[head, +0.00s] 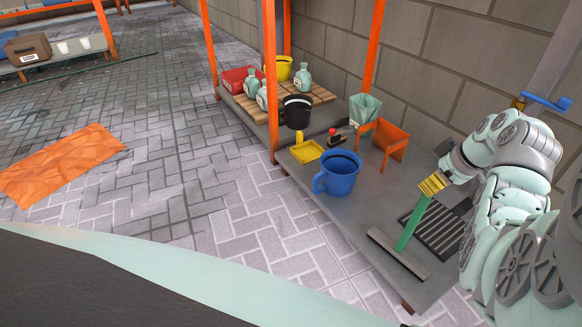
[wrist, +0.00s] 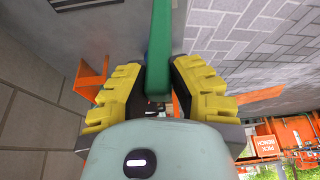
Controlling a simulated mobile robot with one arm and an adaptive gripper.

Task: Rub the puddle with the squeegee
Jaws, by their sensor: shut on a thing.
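The squeegee (head: 414,222) has a green handle and a wide grey head (head: 398,254). Its head is at the front right part of the low grey shelf; I cannot tell whether it touches the surface. My gripper (head: 432,184) has yellow fingers and is shut on the upper end of the green handle. In the wrist view the handle (wrist: 159,45) runs between the yellow fingers of my gripper (wrist: 158,92). No clear puddle shows; the paving at the far left (head: 50,100) looks darker and may be wet.
The low shelf (head: 375,205) holds a blue mug-like bucket (head: 338,172), a yellow dustpan (head: 306,151), a black slotted grate (head: 436,228) and an orange stand (head: 386,138). Orange posts (head: 270,80) rise at its left. An orange mat (head: 62,160) lies on open paving. A brick wall stands behind.

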